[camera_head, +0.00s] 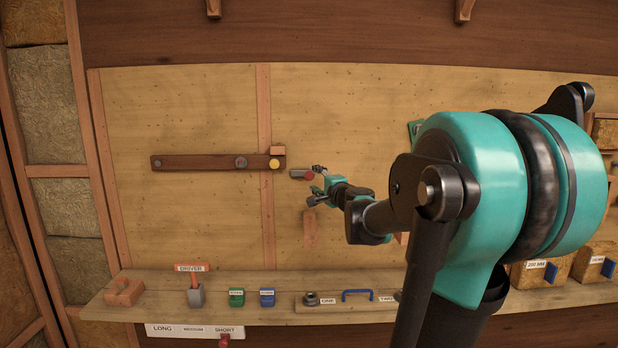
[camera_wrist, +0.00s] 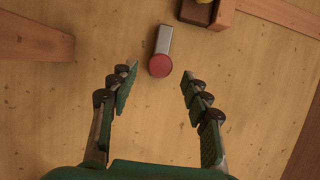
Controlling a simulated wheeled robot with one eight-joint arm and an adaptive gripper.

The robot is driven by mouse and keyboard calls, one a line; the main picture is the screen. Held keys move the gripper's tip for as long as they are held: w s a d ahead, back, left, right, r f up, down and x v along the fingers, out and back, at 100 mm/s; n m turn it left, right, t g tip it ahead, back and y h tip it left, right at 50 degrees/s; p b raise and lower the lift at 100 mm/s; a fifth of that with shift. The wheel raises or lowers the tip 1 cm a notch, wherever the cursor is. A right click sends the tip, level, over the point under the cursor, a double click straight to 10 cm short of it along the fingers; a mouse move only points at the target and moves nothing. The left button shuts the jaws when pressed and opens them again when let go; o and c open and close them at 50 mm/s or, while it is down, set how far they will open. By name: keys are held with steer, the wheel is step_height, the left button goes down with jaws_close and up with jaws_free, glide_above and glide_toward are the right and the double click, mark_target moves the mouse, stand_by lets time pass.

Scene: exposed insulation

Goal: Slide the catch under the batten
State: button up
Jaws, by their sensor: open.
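The catch is a small grey bar (camera_head: 298,173) with a red round knob on its right end, lying on the panel to the right of the batten. In the wrist view the grey bar (camera_wrist: 164,40) and red knob (camera_wrist: 160,66) show whole. The batten (camera_head: 205,162) is a dark, level wooden bar with a yellow knob (camera_head: 275,163) near its right end. A gap shows between the catch and the batten. My gripper (camera_wrist: 160,79) is open and empty, with the red knob ahead between its fingertips. In the head view my gripper (camera_head: 318,180) is just right of the catch.
A wooden block (camera_head: 278,150) sits above the batten's right end, on a vertical strip (camera_head: 265,100). The shelf (camera_head: 130,310) below holds a driver (camera_head: 194,290), green and blue blocks, and a blue handle (camera_head: 357,292). My arm hides much of the right side.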

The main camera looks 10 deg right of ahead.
mark_target(310, 176)
steer(key=shift+x, duration=2.65)
jaws_close()
